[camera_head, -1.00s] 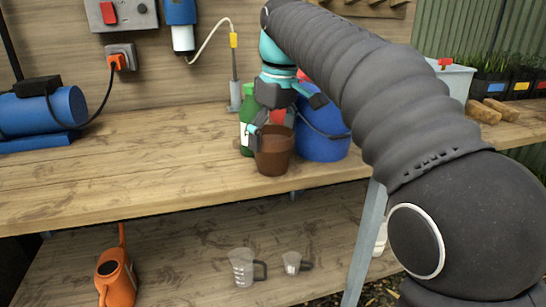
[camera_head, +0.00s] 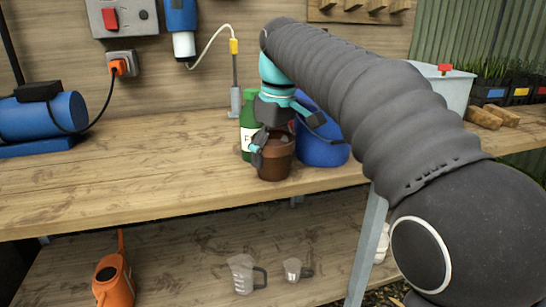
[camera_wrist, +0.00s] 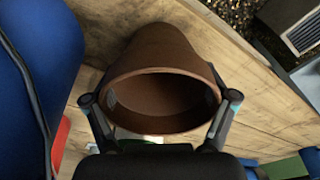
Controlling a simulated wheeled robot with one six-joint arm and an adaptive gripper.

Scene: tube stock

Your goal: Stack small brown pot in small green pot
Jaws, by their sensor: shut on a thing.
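A brown pot (camera_head: 276,167) stands upright on the bench near its front edge. In the wrist view the brown pot (camera_wrist: 160,126) fills the middle, with its round, empty-looking opening towards the camera. My gripper (camera_head: 273,150) is around the pot near its rim, one finger on each side. In the wrist view my gripper (camera_wrist: 158,100) has its fingers against opposite sides of the pot. It is shut on the pot. I cannot make out a small green pot in either view.
A green bottle (camera_head: 247,126) stands close behind the brown pot, and a blue container (camera_head: 325,152) is just right of it. A blue tank (camera_head: 50,113) is at the left. The left middle of the bench (camera_head: 130,170) is clear. A watering can (camera_head: 113,283) stands below.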

